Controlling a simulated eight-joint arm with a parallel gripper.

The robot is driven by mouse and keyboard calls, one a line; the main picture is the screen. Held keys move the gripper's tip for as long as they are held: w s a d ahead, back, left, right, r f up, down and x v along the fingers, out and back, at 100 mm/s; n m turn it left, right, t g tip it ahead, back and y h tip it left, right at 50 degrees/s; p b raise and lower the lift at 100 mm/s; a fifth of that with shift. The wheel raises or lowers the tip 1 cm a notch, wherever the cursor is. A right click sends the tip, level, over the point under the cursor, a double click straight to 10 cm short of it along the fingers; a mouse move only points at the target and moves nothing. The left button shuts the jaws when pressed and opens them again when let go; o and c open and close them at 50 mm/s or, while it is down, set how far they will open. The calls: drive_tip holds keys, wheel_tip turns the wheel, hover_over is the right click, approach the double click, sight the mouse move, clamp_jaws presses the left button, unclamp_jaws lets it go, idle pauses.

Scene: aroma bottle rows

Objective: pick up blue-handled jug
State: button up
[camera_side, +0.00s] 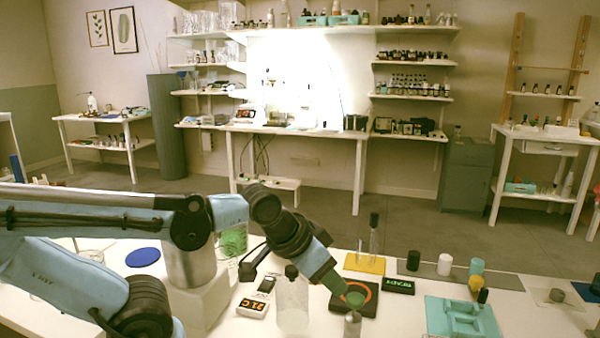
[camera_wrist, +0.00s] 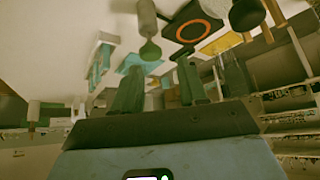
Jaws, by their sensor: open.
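I cannot make out a blue-handled jug in either view. My gripper (camera_side: 336,283) points down over the front of the white table in the side view, near a dark plate with an orange ring. In the wrist view my gripper (camera_wrist: 160,82) shows two dark green fingers set apart, with nothing held between them. A grey bottle with a rounded green top (camera_wrist: 148,48) appears beyond the fingers. In the side view a silver cylinder (camera_side: 352,326) stands just below the gripper. Whether they touch is unclear.
A clear bottle with a dark stopper (camera_side: 292,300) stands left of the gripper. A blue disc (camera_side: 143,257) lies at left, near a glass with green contents (camera_side: 233,241).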

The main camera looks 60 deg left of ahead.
drive_tip(key=w+a+r+m+g+y, duration=0.1)
drive_tip(key=w+a+r+g, duration=0.15)
drive_tip(key=a, duration=0.45)
drive_tip(key=w+a+r+m+g+y, duration=0.1)
drive_tip(key=w+a+r+m, duration=0.1)
drive_tip(key=w+a, duration=0.3)
drive_tip(key=w+a+r+m+g+y, duration=0.1)
drive_tip(key=w+a+r+g, duration=0.1)
drive_tip(key=a, duration=0.6)
drive_tip(key=a+f+m+g, duration=0.1)
drive_tip(key=a+g, duration=0.2)
drive_tip(key=a, duration=0.8)
drive_tip(key=s+a+f+m+g, duration=0.1)
drive_tip(key=s+a+f, duration=0.1)
drive_tip(key=a, duration=0.3)
drive_tip(key=s+a+f+m+g, duration=0.1)
drive_tip(key=s+a+f, duration=0.15)
drive_tip(key=a, duration=0.35)
drive_tip(key=shift+g+h, duration=0.25)
drive_tip(key=shift+h, duration=0.05)
drive_tip(key=shift+a+x, duration=0.15)
drive_tip(key=shift+x, duration=3.1)
drive_tip(key=shift+a+x, duration=0.15)
drive_tip(key=shift+x, duration=3.05)
drive_tip(key=shift+w, duration=0.1)
clamp_jaws()
